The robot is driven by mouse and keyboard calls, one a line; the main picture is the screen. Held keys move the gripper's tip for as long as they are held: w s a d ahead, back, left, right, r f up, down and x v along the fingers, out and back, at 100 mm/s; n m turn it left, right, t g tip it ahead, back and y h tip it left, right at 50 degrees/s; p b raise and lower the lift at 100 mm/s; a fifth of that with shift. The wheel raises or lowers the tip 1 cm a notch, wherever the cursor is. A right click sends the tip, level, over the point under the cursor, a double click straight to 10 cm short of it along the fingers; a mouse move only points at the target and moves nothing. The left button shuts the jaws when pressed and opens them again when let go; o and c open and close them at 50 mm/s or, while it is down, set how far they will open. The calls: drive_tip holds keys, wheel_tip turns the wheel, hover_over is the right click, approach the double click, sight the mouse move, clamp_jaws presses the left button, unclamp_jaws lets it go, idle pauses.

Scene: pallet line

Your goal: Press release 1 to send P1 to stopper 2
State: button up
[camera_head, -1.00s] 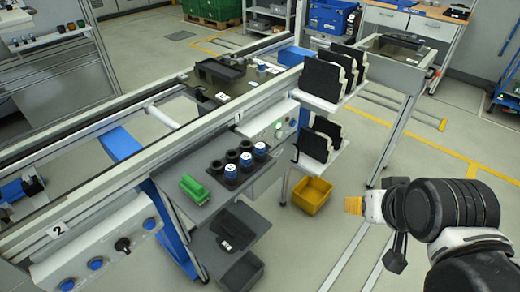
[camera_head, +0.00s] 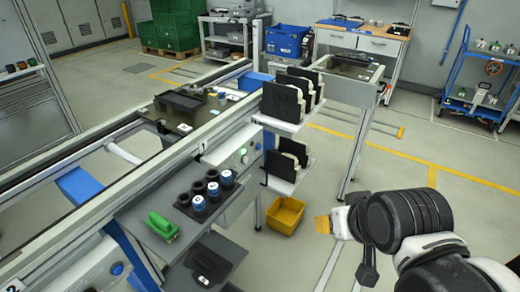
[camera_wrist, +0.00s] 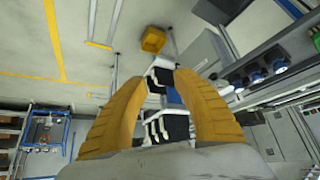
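A dark pallet carrier with a black part (camera_head: 182,103) sits on the conveyor behind the near rail. I cannot read a P1 mark on it. My gripper (camera_head: 322,225) is right of the panels, over the floor, touching nothing. The wrist view shows its orange fingers (camera_wrist: 164,75) apart and empty.
A shelf (camera_head: 276,124) with black and white parts stands between my gripper and the conveyor. A yellow bin (camera_head: 285,214) is below it. Blue and black cylinders and a green block (camera_head: 162,226) sit on the near ledge.

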clamp_jaws()
idle(1.1)
